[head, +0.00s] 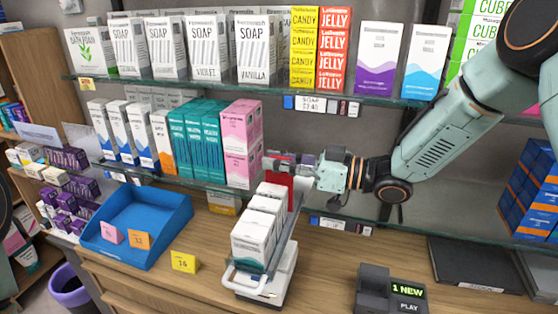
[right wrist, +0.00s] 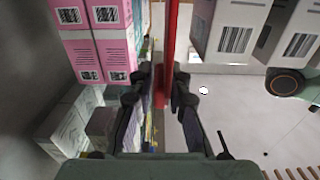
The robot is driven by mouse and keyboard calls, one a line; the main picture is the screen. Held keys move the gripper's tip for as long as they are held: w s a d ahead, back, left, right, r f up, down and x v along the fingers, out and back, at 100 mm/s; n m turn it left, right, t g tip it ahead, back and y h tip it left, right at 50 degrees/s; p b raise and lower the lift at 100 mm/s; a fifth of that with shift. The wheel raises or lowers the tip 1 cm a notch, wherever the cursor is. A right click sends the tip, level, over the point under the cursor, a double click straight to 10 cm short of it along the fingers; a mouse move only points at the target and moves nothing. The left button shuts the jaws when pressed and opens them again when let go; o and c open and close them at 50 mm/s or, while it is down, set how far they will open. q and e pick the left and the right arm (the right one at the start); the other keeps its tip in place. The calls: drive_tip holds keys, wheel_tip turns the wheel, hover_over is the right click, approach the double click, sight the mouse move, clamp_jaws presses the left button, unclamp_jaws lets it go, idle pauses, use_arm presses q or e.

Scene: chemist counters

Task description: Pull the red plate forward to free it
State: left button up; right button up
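The red plate (head: 281,180) stands upright at the edge of the lower shelf, between the pink boxes and the row of white boxes. It is partly hidden in the head view. In the right wrist view the red plate (right wrist: 171,55) runs upright between the two fingers. My right gripper (head: 287,163) reaches in from the right at the plate. In its wrist view the right gripper (right wrist: 163,80) has one finger on each side of the plate with little gap; firm contact is unclear. My left gripper is out of view.
Pink boxes (head: 242,143) stand just left of the plate. White boxes (head: 255,232) sit in front in a holder with a white handle (head: 245,278). A blue tray (head: 140,222) and a payment terminal (head: 388,290) are on the counter. The glass shelf (head: 225,84) passes above.

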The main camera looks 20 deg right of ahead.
drive_tip(key=shift+s+r, duration=0.15)
drive_tip(key=shift+s, duration=0.1)
clamp_jaws()
drive_tip(key=shift+w+d, duration=0.1)
drive_tip(key=shift+w, duration=0.05)
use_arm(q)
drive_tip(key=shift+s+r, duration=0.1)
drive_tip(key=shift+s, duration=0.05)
